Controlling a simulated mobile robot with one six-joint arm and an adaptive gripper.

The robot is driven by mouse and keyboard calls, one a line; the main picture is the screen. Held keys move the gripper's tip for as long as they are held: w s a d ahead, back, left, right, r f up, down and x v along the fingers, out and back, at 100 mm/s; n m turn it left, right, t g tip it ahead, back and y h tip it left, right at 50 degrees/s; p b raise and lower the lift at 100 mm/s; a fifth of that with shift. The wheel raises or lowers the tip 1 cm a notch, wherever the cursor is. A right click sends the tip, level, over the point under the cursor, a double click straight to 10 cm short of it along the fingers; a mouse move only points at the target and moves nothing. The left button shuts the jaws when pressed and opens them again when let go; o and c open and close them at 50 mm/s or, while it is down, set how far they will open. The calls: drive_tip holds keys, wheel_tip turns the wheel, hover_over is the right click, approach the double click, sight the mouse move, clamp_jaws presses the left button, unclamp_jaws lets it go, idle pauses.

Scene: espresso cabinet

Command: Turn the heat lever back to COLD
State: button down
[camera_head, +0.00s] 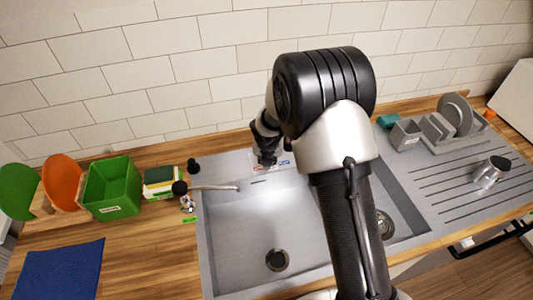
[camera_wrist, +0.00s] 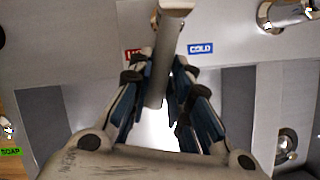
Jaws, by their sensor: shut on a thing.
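The heat lever (camera_wrist: 166,45) is a grey bar in the wrist view. It runs down from a round end at the top edge and passes between the two labels. My gripper (camera_wrist: 160,85) has a finger on each side of the lever and is shut on it. The blue COLD label (camera_wrist: 201,48) is clear to the right of the lever. The red label (camera_wrist: 132,55) on the left is partly covered by a finger. In the head view my gripper (camera_head: 266,161) is at the sink's back edge, and the lever itself is hidden there.
The sink basin (camera_head: 235,250) lies in front of my gripper. A thin spout (camera_head: 215,187) reaches over its left side. A green bin (camera_head: 111,188) and sponges (camera_head: 163,180) stand left. A dish rack (camera_head: 440,130) and a metal cup (camera_head: 490,171) are right.

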drive_tip(key=c, duration=1.5)
unclamp_jaws()
drive_tip(key=shift+o, duration=0.2)
drive_tip(key=shift+r, duration=0.1)
drive_tip(key=shift+s+r, duration=0.1)
drive_tip(key=shift+r, duration=0.2)
drive_tip(key=s, duration=2)
drive_tip(key=shift+s+a, duration=0.15)
drive_tip(key=shift+a, duration=0.3)
drive_tip(key=shift+r, duration=0.1)
